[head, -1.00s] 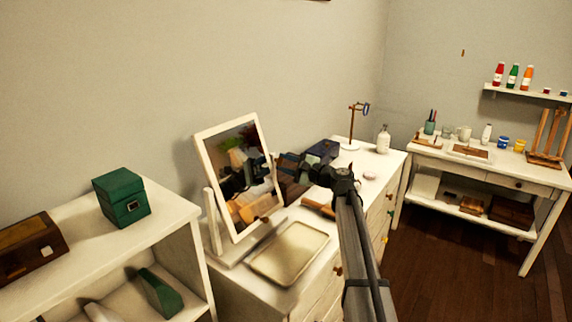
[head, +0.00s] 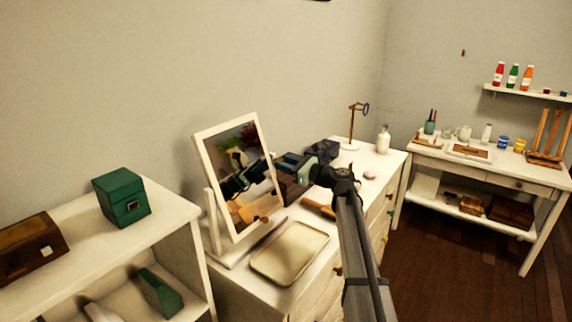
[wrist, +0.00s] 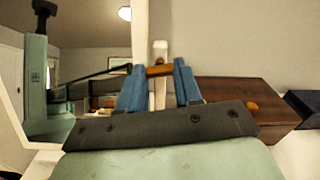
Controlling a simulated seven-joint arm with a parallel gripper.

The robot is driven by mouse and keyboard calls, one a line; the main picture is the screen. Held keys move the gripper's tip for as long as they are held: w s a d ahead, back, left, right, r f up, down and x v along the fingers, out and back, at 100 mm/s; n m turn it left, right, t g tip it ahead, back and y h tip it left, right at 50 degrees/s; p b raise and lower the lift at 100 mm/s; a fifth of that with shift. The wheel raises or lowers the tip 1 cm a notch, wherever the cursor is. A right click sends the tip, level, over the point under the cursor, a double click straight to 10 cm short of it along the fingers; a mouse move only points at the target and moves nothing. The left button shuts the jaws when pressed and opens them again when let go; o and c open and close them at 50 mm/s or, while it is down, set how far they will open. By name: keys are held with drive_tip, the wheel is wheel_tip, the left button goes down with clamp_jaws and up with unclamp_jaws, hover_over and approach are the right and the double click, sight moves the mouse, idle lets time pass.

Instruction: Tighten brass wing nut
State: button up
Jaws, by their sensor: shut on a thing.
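The brass wing nut (wrist: 160,70) shows in the wrist view between the two blue fingertips of my gripper (wrist: 160,80). The fingers are shut on it, and they hide its sides. A white post (wrist: 160,48) of the mirror stands right behind it. The tilting mirror (head: 199,160) has a white frame and stands on the white dresser (head: 215,275). In the head view my gripper is at the mirror's right side, and my own arm hides the wing nut. The mirror glass at the left of the wrist view reflects my arm.
A cream tray (head: 290,252) lies in front of the mirror. A brown wooden box (wrist: 225,92) stands right of my fingers in the wrist view. A dark blue box (head: 323,150), a lamp-like stand (head: 351,125) and a white bottle (head: 383,140) are farther back on the dresser.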

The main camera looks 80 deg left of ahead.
drive_tip(key=shift+m, duration=1.1)
drive_tip(key=o, duration=1)
drive_tip(key=shift+o, duration=0.2)
drive_tip(key=v, duration=1.4)
